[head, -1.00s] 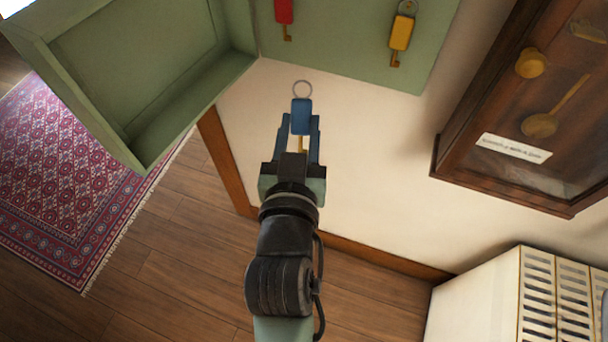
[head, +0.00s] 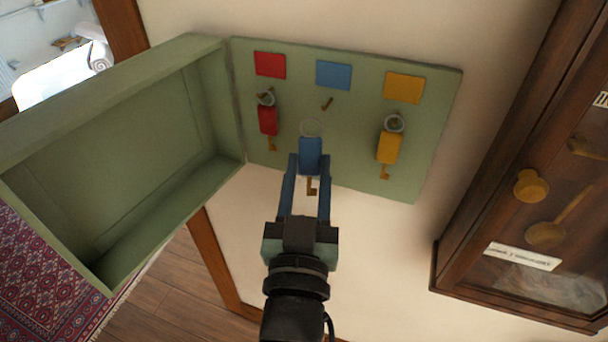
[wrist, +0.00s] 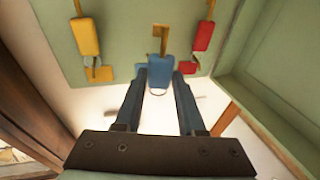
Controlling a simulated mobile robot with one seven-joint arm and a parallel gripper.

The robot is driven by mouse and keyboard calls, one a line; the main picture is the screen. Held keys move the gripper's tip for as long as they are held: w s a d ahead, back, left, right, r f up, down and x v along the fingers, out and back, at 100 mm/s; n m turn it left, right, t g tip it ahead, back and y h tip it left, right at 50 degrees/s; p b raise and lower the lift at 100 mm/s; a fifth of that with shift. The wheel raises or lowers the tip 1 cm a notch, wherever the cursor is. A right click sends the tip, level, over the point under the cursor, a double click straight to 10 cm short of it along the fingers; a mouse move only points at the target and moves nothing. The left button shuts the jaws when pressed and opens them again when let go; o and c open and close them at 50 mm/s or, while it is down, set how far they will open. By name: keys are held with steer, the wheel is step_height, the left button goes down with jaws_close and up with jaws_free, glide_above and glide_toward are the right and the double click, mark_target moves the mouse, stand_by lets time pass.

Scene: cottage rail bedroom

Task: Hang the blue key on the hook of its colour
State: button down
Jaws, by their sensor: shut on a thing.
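My gripper (head: 308,168) is shut on the blue key (head: 311,153), gripping its blue tag. The tag's metal ring points up and the brass key part hangs down between the fingers. The blue key also shows between the fingertips in the wrist view (wrist: 159,73). The bare hook (head: 327,103) sits under the blue patch (head: 333,75) in the middle of the green key board (head: 356,172). In the head view the ring is a little below and left of that hook, apart from it. The depth gap between them is hard to tell.
The red key (head: 267,121) hangs left under a red patch (head: 270,65); the yellow key (head: 388,148) hangs right under a yellow patch (head: 403,88). The open green box door (head: 130,150) stands left. A dark glass-fronted wooden case (head: 470,235) is on the right wall.

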steer(key=w+d+f, duration=0.1)
steer(key=w+d, duration=0.1)
steer(key=w, duration=0.4)
steer(key=shift+w+f, duration=0.25)
steer(key=shift+w, duration=0.1)
stand_by(0.5)
steer(key=shift+d, duration=0.1)
stand_by(0.4)
steer(key=shift+c, duration=2.1)
jaws_free()
steer(key=shift+s, duration=0.1)
steer(key=s+f+b, duration=0.2)
steer(key=s+b, duration=0.2)
steer(key=s, duration=0.8)
steer(key=shift+s+a+f, duration=0.15)
steer(key=shift+s+a, duration=0.15)
steer(key=shift+a, duration=0.05)
